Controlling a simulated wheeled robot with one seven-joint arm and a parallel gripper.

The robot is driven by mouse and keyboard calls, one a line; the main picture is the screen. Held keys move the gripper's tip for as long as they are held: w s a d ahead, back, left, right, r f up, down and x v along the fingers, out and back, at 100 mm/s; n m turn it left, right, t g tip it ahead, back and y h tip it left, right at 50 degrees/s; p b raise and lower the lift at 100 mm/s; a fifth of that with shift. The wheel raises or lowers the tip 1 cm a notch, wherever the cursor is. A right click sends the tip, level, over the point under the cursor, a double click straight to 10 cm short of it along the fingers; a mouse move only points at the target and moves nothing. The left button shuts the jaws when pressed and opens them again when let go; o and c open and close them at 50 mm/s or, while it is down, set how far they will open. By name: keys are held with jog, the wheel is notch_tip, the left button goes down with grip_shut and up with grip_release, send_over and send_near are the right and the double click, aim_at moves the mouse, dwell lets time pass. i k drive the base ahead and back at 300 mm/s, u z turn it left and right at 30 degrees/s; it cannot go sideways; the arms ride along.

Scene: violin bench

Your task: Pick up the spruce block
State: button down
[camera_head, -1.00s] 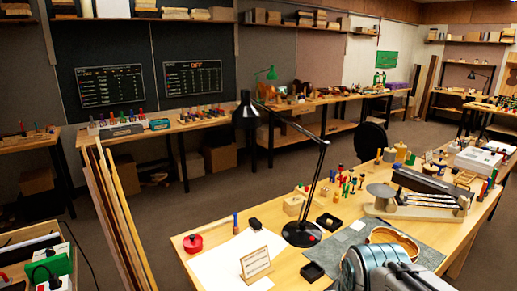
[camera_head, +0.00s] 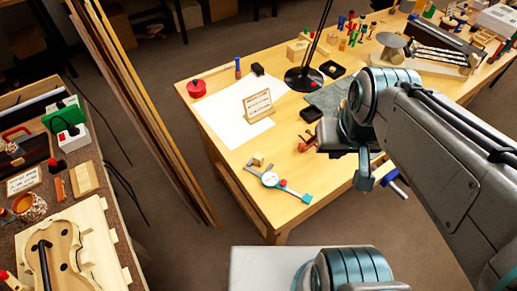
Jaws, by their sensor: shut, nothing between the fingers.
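Two pale wooden blocks could be the spruce block, and I cannot tell which by look. A small block (camera_head: 258,159) sits on the centre table beside a grey and teal caliper (camera_head: 272,180). A larger flat block (camera_head: 84,178) lies on the left bench, near a lettered card. My gripper (camera_head: 363,182) points down near the front right edge of the centre table, right of the caliper and apart from both blocks. It is shut and holds nothing. My wrist and arm hide part of the table's right side.
The centre table (camera_head: 205,118) holds a white sheet, a card stand (camera_head: 258,104), a black lamp base (camera_head: 303,78) and a red container (camera_head: 196,89). The left bench carries a violin body (camera_head: 65,250). Long wooden strips (camera_head: 140,110) lean between the benches, with bare floor around them.

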aim_at(257, 158)
jog(key=k, duration=1)
jog(key=z, duration=1.35)
jog(key=i, duration=1.05)
jog(key=u, duration=2.4)
jog(key=i, duration=0.5)
jog(key=u, duration=0.1)
